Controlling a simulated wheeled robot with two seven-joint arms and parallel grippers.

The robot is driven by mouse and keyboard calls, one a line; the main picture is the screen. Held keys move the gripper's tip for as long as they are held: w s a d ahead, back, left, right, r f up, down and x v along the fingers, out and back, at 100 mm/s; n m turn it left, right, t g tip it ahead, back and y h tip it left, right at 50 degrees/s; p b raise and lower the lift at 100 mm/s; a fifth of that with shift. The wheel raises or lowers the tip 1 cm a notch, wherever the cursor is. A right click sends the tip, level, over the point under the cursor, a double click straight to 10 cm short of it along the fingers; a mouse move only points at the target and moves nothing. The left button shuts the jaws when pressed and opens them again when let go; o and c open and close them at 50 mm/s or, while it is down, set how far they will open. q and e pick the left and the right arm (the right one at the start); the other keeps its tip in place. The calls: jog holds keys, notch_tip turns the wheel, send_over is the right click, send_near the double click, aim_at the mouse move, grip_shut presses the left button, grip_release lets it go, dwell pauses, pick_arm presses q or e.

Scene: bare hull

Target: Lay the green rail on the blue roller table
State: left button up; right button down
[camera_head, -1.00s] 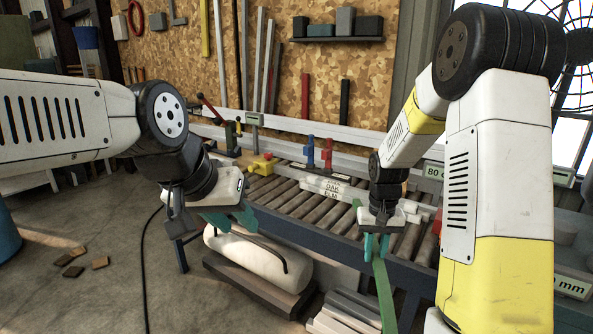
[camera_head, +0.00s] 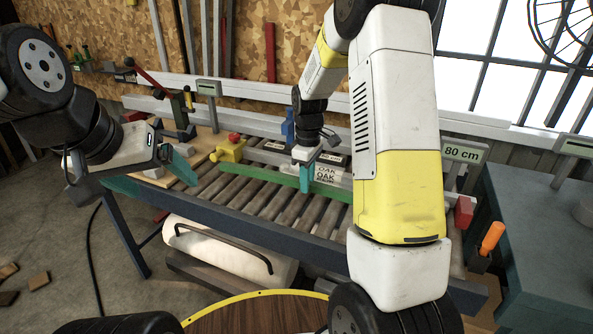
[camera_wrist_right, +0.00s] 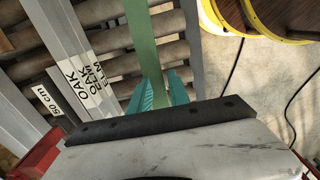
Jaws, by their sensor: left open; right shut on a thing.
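The green rail (camera_head: 260,175) lies lengthwise over the rollers of the blue roller table (camera_head: 250,235); I cannot tell whether it touches them. My right gripper (camera_head: 305,182) is shut on the rail near its right part. In the right wrist view, the rail (camera_wrist_right: 144,50) runs away from between the teal fingers (camera_wrist_right: 160,95), beside a pale bar with OAK labels. My arm hides what lies further right. My left gripper (camera_head: 152,177) is open and empty, with its teal fingers spread near the table's left end, apart from the rail.
A yellow block with a red knob (camera_head: 230,150) and a blue clamp (camera_head: 288,126) stand behind the rail. A red block (camera_head: 463,212) and an orange-handled tool (camera_head: 492,238) are at the right, by a dark bench (camera_head: 550,235). A white roll (camera_head: 215,248) lies under the table.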

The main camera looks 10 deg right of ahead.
aim_at(307, 212)
jog(key=shift+f, duration=4.25)
jog(key=c, duration=1.1)
grip_release()
jog(key=shift+c, duration=0.2)
